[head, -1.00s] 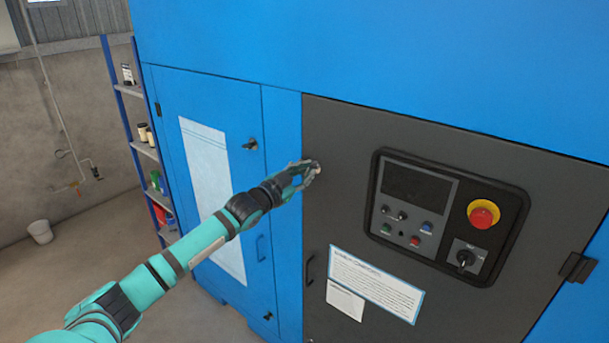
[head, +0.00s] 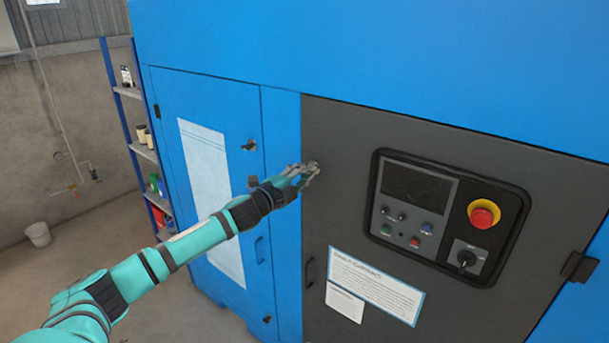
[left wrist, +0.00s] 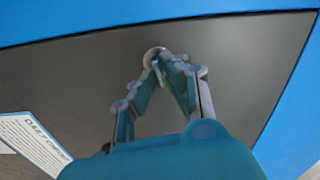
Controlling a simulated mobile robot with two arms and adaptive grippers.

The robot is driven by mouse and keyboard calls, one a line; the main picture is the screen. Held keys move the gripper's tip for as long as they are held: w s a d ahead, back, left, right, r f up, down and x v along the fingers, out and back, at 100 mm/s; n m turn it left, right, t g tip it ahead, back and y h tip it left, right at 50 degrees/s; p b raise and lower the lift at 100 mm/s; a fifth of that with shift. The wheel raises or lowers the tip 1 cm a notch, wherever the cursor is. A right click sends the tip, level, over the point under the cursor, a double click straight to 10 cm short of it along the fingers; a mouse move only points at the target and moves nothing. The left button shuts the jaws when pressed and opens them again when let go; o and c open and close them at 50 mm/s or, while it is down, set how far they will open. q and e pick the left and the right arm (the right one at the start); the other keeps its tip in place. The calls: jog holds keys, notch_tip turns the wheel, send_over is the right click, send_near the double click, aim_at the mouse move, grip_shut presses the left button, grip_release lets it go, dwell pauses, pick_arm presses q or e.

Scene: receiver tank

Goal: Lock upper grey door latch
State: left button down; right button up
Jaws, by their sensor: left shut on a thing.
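The grey door (head: 340,140) fills the right half of the blue cabinet and is closed. Its upper latch (left wrist: 153,56) is a small round metal piece near the door's upper left edge. My left gripper (head: 312,168) reaches it from the left, with its fingers shut on the latch. In the left wrist view the two fingertips (left wrist: 158,62) meet at the latch, partly covering it, so its exact turn cannot be told. My right gripper is in neither view.
The control panel (head: 447,215) with a red emergency button (head: 483,214) sits right of the latch. A door handle (head: 309,272) is below. The blue door (head: 180,100) with its black latch (head: 249,145) is at left. Shelves (head: 128,92) stand further left.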

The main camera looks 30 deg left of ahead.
pick_arm(q)
jog(key=shift+f+m, duration=0.1)
jog(key=shift+m, duration=1)
jog(key=c, duration=1.4)
grip_release()
jog(key=shift+s, duration=0.1)
jog(key=shift+s+a, duration=0.15)
jog(key=shift+s, duration=1.85)
jog(key=shift+s+a, duration=0.15)
jog(key=shift+s, duration=1.8)
jog(key=shift+s+a, duration=0.15)
jog(key=shift+s, duration=1.85)
jog(key=shift+f, duration=0.1)
